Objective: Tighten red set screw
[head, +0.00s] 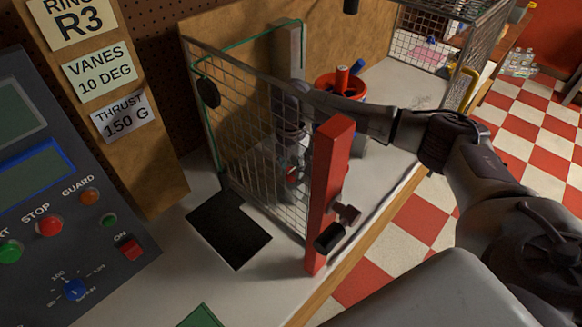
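My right arm comes in from the right and reaches over behind a wire mesh guard panel (235,130). My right gripper (292,172) points down behind the mesh, and its fingers are small and partly hidden by the wires. A small reddish spot (291,171) shows at the fingertips; I cannot tell whether it is the red set screw or whether the fingers touch it. The rotor and its duct cannot be made out. My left gripper is not in view.
A red post (331,195) with a dark knob (329,238) stands at the guard's near end. A red tool bin (325,88) stands behind my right forearm. A control panel (60,190) is at left. A black mat (228,232) lies on the pale bench. Right of the bench edge is checkered floor.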

